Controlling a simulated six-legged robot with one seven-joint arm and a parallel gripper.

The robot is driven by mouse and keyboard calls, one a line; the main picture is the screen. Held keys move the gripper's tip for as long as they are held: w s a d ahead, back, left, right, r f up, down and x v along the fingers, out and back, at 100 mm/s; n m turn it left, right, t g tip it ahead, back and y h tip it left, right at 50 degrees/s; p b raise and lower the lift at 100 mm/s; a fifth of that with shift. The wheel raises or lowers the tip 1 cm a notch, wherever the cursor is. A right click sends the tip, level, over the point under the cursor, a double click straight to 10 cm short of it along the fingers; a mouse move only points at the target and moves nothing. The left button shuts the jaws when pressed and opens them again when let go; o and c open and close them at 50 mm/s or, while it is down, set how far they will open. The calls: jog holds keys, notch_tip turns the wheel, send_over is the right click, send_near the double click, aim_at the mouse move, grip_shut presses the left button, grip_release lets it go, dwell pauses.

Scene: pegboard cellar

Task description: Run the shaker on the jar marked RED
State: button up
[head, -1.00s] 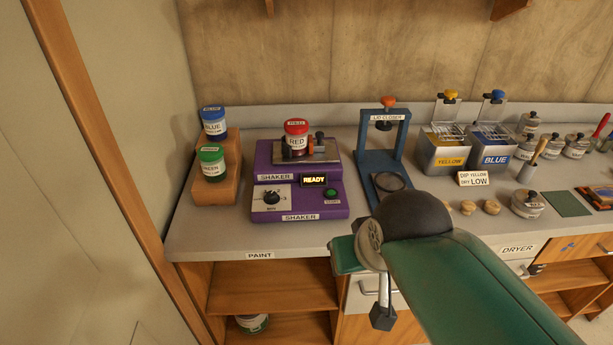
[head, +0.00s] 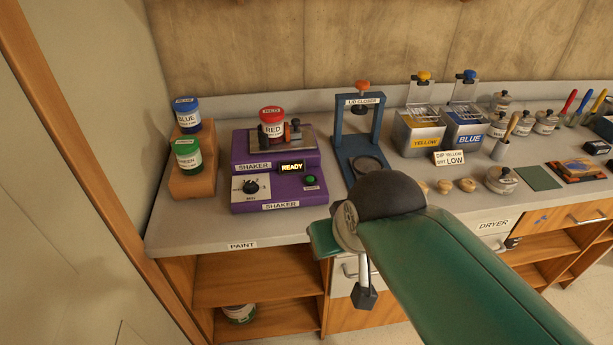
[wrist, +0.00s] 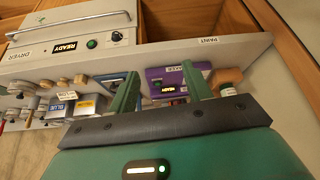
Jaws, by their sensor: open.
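The jar marked RED (head: 272,124), with a red lid, stands upright on the metal plate of the purple shaker (head: 240,148). A small clamp (head: 293,131) with a dark knob is beside it; I cannot tell how tight it is. The shaker's display (head: 292,168) reads READY. Its front has a black dial (head: 250,186) on a white scale and a green button (head: 310,180). In the wrist view my gripper (wrist: 159,84) is open and empty, its green fingers apart, with the shaker (wrist: 165,78) beyond them. The head view shows my arm, but the fingers are not clear there.
BLUE (head: 186,114) and GREEN (head: 187,154) jars stand on a wooden step left of the shaker. A blue lid closer (head: 343,135) stands right of it, then YELLOW (head: 420,140) and BLUE (head: 465,138) tins. Bare counter (head: 190,222) lies in front of the shaker.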

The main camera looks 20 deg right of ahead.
dwell(0.4)
grip_shut()
dwell(1.6)
